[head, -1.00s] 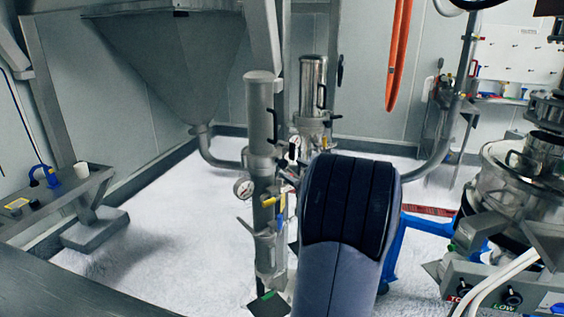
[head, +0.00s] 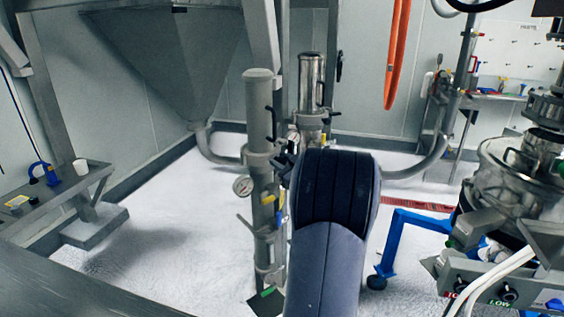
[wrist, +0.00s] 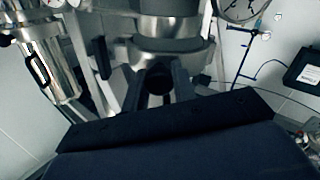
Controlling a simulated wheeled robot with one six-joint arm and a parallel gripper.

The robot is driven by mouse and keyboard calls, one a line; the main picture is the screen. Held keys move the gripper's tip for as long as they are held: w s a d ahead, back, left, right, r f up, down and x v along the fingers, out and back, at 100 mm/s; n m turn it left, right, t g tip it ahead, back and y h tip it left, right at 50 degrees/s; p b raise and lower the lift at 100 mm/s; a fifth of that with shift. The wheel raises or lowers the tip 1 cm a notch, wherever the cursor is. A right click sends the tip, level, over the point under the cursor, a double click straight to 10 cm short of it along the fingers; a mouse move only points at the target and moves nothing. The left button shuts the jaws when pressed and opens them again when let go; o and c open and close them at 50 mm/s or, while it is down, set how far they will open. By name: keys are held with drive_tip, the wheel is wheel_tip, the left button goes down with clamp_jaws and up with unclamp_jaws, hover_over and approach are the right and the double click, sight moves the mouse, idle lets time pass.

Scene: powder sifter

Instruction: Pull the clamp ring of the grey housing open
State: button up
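The grey housing (head: 259,110) is an upright grey cylinder near the middle of the head view. Its clamp ring (head: 260,158) is a metal band around the housing's lower end. In the wrist view the clamp ring (wrist: 168,52) crosses the top middle, just ahead of my gripper. My gripper (wrist: 160,88) has its two dark fingers apart, with a dark round-ended part between them below the ring. I cannot tell whether the fingers press on that part. In the head view my arm hides most of the gripper, which is at the ring's right side.
A shiny metal cylinder (head: 311,85) stands close behind and right of the housing. A blue frame (head: 400,235) stands to the right, and a steel sifter (head: 510,185) at far right. White floor lies open at left.

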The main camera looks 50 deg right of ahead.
clamp_jaws()
